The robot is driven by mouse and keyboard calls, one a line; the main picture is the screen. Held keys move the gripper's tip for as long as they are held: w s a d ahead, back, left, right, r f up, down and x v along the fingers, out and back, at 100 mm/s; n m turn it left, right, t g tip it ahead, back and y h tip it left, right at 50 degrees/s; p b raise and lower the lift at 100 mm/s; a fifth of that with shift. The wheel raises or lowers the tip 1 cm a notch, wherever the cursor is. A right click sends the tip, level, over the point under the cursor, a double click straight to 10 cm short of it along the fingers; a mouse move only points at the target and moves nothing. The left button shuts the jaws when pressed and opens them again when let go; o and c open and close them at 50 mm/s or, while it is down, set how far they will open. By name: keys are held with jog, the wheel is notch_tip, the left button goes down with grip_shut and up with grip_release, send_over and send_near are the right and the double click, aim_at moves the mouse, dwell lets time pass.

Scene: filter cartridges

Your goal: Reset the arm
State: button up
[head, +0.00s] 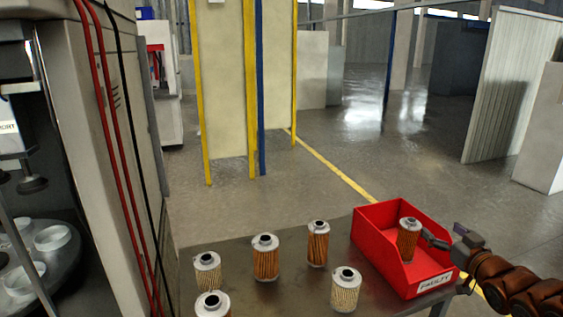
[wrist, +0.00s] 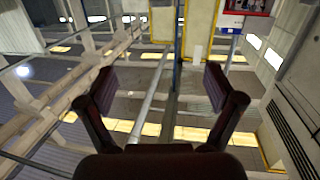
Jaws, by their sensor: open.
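My gripper (head: 447,238) is at the right, by the right wall of the red bin in the head view. Its fingers stand wide apart with nothing between them in the wrist view (wrist: 160,88). The red bin (head: 378,252), with a white label reading "FAULTY", sits at the table's right end. One brown-orange cartridge (head: 408,240) stands upright inside it, apart from my fingers as far as I can tell. On the table stand two brown cartridges (head: 265,260) (head: 318,245), two pale ones (head: 207,273) (head: 345,291), and another cut off by the lower edge (head: 212,305).
The dark table (head: 290,290) has bare patches between the cartridges. A large machine (head: 100,130) with red hoses and a round platform of white cups (head: 50,240) stands on the left. A yellow-edged panel (head: 225,90) stands behind. Open floor lies beyond the table.

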jog(key=s+a+f+m+g+h+p, duration=0.15)
jog(key=s+a+f+g+h, duration=0.25)
jog(key=s+a+g, duration=0.4)
jog(key=s+a+g+y+p, duration=0.1)
jog(key=s+a+g, duration=0.4)
jog(key=s+a, duration=0.5)
jog(key=s+a+r+g+y+p, duration=0.1)
jog(key=s+a+g, duration=0.5)
jog(key=s, duration=1.2)
jog(key=a+y, duration=0.1)
jog(key=a, duration=0.3)
jog(key=shift+s+a+r+n+p, duration=0.15)
jog(key=shift+a+r+n+p, duration=0.15)
jog(key=shift+n+p, duration=0.1)
jog(key=shift+c, duration=0.3)
